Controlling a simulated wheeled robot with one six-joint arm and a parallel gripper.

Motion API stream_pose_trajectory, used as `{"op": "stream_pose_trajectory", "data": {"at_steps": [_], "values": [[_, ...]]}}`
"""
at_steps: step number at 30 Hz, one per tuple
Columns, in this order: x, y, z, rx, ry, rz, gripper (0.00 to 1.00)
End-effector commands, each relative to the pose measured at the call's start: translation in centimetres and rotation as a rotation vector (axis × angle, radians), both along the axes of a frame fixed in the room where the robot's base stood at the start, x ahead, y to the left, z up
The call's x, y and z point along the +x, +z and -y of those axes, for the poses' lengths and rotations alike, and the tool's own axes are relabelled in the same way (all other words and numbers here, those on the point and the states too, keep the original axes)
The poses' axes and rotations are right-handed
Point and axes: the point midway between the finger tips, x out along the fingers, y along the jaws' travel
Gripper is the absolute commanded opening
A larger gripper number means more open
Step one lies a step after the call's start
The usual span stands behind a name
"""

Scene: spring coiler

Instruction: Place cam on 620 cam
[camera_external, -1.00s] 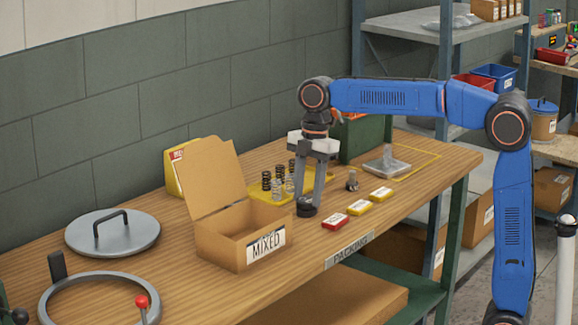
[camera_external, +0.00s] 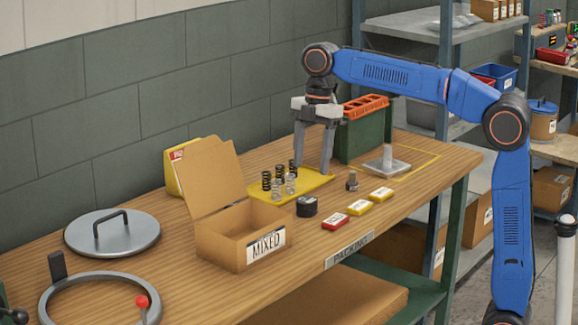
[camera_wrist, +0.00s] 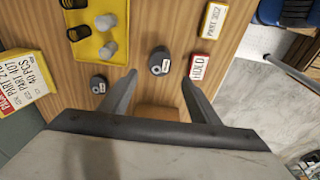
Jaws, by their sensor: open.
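A dark, round cam piece (camera_external: 307,206) stands upright on the bench right of the cardboard box. It also shows in the wrist view (camera_wrist: 160,62), with a light hub on top, ahead of my fingertips. I cannot tell clearly whether it is one cam or two stacked. A second, smaller-looking dark cam (camera_wrist: 98,84) stands left of it in the wrist view; the external view does not show it clearly. No number is readable on either. My gripper (camera_external: 313,172) is open and empty, raised above the bench, with its fingers apart in the wrist view (camera_wrist: 159,84).
A yellow tray (camera_external: 318,188) holds several springs. The open cardboard box marked MIXED (camera_external: 212,250) stands left of the cam. Red (camera_external: 335,222) and yellow (camera_external: 358,207) cards lie to the right. A small metal part (camera_external: 352,183) and green bin (camera_external: 366,140) stand further back.

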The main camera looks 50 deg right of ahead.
Motion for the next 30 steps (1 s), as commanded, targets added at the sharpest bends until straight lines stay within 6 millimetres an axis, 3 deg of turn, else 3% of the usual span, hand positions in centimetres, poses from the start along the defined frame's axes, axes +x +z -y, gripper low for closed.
{"op": "stream_pose_trajectory", "data": {"at_steps": [7, 22, 26, 30], "values": [[0.0, 2.9, 0.4, 0.001, 0.000, 0.001, 0.56], [-0.3, 3.4, 0.5, 0.002, -0.008, 0.003, 0.56], [-1.8, 3.1, 0.1, 0.013, -0.071, 0.017, 0.56], [-4.8, 2.1, -0.7, 0.045, -0.218, 0.046, 0.56]]}}
